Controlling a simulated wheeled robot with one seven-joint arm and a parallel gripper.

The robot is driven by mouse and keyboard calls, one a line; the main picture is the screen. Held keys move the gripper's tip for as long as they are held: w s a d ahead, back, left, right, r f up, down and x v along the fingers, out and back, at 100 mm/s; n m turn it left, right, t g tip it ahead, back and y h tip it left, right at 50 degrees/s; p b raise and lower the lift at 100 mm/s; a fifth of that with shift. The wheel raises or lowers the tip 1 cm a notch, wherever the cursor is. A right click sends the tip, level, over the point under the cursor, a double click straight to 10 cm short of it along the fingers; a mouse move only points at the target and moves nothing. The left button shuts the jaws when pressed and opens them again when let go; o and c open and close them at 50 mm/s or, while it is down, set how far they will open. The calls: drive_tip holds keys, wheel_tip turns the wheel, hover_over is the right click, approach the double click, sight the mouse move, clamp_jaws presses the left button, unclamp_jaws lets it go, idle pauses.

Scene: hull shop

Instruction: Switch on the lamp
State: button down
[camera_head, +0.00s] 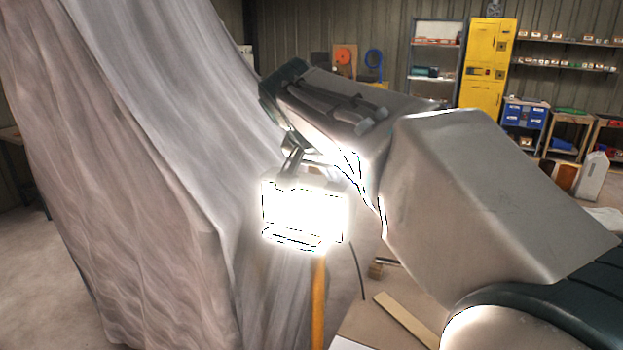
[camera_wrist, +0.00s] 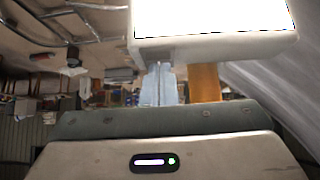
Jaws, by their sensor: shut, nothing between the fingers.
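The lamp (camera_head: 304,210) is a box-shaped work light on an orange post (camera_head: 318,300). Its face glows bright white, so it is lit. In the wrist view the lamp (camera_wrist: 210,18) fills the top, with the orange post (camera_wrist: 205,83) below it. My gripper (camera_head: 291,166) is just above the lamp's top edge in the head view. In the wrist view my gripper (camera_wrist: 160,72) has its fingers together and empty, the tips at the lamp's edge beside the post. I cannot tell whether they touch it. Any switch is hidden.
A large draped sheet (camera_head: 150,180) stands close on the left of the lamp. A bench (camera_head: 370,325) with a wooden strip (camera_head: 405,318) lies below my arm. A yellow cabinet (camera_head: 487,62) and shelves stand at the back right.

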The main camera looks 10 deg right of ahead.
drive_tip(key=shift+d+r+p, duration=0.15)
drive_tip(key=shift+r+p, duration=0.5)
drive_tip(key=shift+r, duration=0.25)
drive_tip(key=shift+r, duration=0.1)
drive_tip(key=p+v, duration=0.1)
drive_tip(key=v, duration=1.2)
